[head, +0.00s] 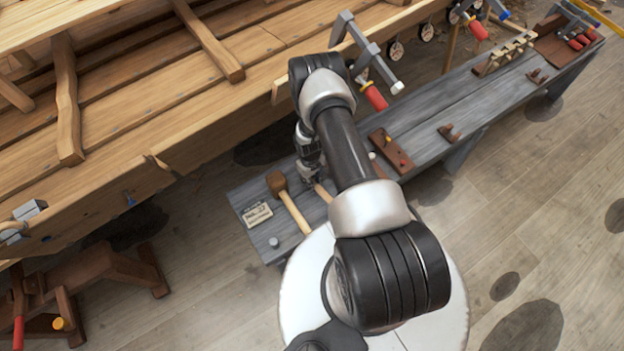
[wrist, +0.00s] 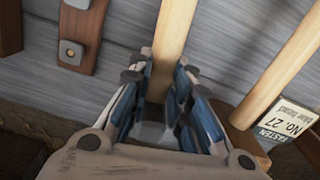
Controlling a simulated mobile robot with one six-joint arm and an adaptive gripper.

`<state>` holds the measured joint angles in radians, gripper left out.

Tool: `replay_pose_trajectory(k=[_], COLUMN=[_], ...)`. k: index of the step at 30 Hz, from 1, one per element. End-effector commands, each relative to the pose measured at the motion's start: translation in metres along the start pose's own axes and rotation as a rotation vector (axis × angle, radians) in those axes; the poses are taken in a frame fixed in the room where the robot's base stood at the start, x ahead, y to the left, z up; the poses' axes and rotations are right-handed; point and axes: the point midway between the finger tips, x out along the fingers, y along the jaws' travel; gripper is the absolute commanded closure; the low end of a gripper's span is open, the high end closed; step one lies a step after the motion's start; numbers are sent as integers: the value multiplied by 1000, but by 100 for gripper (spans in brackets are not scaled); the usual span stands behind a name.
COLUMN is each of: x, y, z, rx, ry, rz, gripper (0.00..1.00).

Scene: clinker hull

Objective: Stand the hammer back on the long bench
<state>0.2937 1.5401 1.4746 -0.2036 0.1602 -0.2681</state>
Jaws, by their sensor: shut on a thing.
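My gripper (head: 308,168) is low over the near left end of the long grey bench (head: 440,105), partly hidden by my arm in the head view. In the wrist view, my gripper (wrist: 160,105) is shut on a pale wooden handle (wrist: 173,35), which runs out of the top of the picture. I take this to be the hammer; a short piece of handle (head: 322,192) also shows beside my arm. Its head is not clearly seen. A grey patch shows between the fingers, and I cannot tell whether it is the head or the bench. Contact with the bench is unclear.
A wooden mallet (head: 290,204) lies on the bench close beside my gripper. A label (head: 257,215) lies by it. A brown block (head: 391,150) is right of my arm. The planked hull (head: 180,110) rises close behind the bench, with clamps (head: 362,58) on its edge.

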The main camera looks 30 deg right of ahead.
Motion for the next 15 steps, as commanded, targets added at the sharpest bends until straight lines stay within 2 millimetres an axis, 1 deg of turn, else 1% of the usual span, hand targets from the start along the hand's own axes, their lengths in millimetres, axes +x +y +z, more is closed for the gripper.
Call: replay_pose_trajectory(k=[4,5,15], x=[3,2,2], y=[0,0,0], z=[-1,-1,0], rx=[0,0,0], ry=[2,2,1], rz=[1,1,0], gripper=[100,80,58])
